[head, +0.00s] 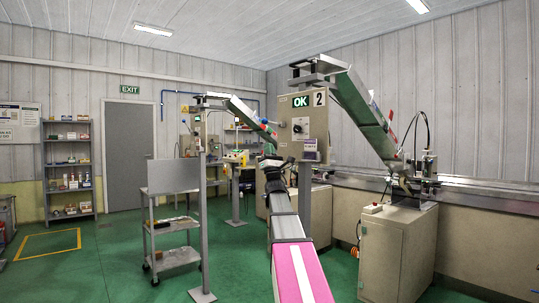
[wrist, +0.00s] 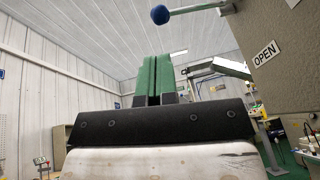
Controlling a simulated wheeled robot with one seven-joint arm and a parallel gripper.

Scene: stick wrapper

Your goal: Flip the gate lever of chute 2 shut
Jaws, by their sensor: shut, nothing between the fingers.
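The chute 2 gate lever shows in the wrist view as a pale rod with a blue ball knob (wrist: 160,14). The rod reaches left from a grey-beige panel (wrist: 290,75) that carries an OPEN label (wrist: 265,53). My gripper (wrist: 154,62) has green fingers pressed together, with nothing between them. The knob appears above the fingertips in the picture, with a visible gap. In the head view, the panel marked 2 (head: 320,125) shows a green OK display, and chute 2 (head: 365,110) slopes down to the right behind it. The lever is not clear there.
A cabinet (head: 395,250) with a machine stands below chute 2 on the right. Another chute (head: 245,112) and a grey cart (head: 172,225) stand to the left. A shelf (head: 70,170) is by the far wall. Green floor at left is open.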

